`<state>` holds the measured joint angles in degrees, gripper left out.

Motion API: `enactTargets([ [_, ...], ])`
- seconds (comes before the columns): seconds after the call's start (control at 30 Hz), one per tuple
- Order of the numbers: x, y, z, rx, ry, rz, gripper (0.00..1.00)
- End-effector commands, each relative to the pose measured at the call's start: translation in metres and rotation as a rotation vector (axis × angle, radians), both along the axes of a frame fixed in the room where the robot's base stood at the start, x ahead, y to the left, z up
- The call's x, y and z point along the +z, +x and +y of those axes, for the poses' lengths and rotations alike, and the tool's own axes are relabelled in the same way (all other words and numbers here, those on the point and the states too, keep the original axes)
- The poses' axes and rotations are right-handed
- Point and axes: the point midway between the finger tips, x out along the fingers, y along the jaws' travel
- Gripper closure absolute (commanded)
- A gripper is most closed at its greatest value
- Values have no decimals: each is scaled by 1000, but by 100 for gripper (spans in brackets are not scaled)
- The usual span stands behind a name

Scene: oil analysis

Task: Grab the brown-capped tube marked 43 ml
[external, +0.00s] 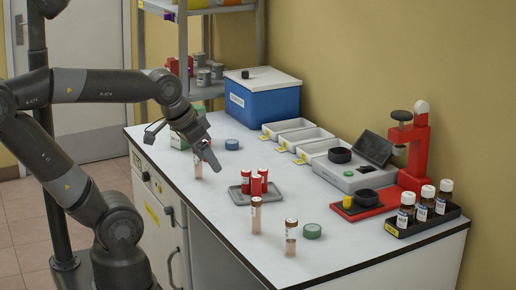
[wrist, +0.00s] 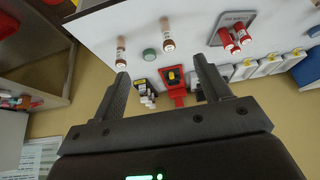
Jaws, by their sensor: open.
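A clear tube with a brown cap (external: 291,237) stands upright near the front edge of the bench. A second brownish-capped tube (external: 256,215) stands to its left. In the wrist view, one brown-capped tube (wrist: 121,51) is at upper left and another (wrist: 167,34) is at top middle. The volume marks are too small to read, so I cannot tell which is 43 ml. My gripper (external: 211,161) is above the bench's left side; in the wrist view its fingers (wrist: 163,77) are apart and empty.
A green lid (external: 312,231) lies beside the front tube. A red device (external: 418,150), brown bottles (external: 424,205) and a blue box (external: 262,100) line the back.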

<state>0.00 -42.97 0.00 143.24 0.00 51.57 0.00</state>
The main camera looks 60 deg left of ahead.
Motion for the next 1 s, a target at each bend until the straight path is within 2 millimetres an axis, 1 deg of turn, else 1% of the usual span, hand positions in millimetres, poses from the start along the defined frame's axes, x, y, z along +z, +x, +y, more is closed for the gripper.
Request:
enactTargets([
  [0.03, 0, 0, 0, 0, 0, 0, 34],
  [0.2, 0, 0, 0, 0, 0, 0, 47],
  [0.43, 0, 1, 0, 3, -1, 2, 47],
  [0.53, -3, 7, 1, 33, -2, 16, 47],
  [0.67, -14, 26, 2, 134, -8, 51, 47],
  [0.9, -44, 75, 0, 382, -15, 98, 47],
  [1.0, -56, 90, -2, 459, -19, 101, 47],
])
